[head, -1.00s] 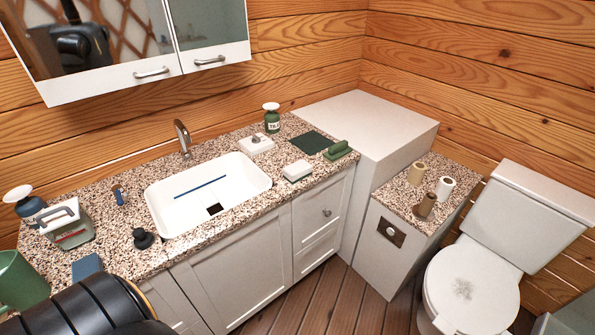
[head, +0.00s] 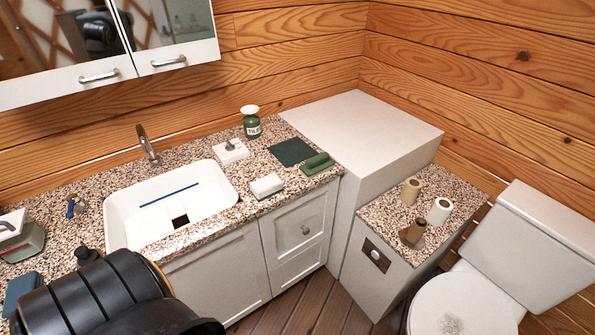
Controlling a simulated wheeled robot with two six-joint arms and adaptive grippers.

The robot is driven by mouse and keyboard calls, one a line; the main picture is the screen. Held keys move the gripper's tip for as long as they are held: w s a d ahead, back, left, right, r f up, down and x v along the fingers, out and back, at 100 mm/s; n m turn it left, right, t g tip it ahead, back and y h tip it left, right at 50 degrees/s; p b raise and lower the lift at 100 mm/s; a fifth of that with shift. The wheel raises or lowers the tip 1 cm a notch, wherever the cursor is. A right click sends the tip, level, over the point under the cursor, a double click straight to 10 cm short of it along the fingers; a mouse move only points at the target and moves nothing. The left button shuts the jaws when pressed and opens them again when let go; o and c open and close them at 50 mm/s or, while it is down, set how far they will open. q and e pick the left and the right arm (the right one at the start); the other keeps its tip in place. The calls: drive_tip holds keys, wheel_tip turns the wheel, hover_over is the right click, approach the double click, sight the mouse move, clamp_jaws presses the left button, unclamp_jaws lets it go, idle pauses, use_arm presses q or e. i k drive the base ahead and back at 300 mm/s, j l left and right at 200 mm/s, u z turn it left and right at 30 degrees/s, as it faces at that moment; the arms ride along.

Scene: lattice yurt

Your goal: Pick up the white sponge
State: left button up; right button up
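A white sponge (head: 267,185) lies on the speckled counter, just right of the sink, near the counter's front edge. Its lower side looks darker green. A black arm part of mine covers the lower left of the head view, well left of the sponge. Neither gripper's fingers can be seen in this view. Nothing touches the sponge.
Near the sponge are the white sink (head: 137,222), a white block (head: 231,150), a green bottle (head: 251,122), a dark green cloth (head: 290,152) and a green scrubber (head: 317,164). Rolls (head: 439,211) stand on the ledge beside the toilet (head: 470,303). The faucet (head: 148,146) rises behind the sink.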

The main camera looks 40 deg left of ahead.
sight(270, 185)
drive_tip(key=i+u, duration=0.1)
drive_tip(key=u, duration=0.25)
drive_tip(key=i+l+u, duration=0.1)
drive_tip(key=u, duration=0.25)
drive_tip(key=l+u, duration=0.1)
drive_tip(key=u, duration=0.25)
drive_tip(key=i+l, duration=0.05)
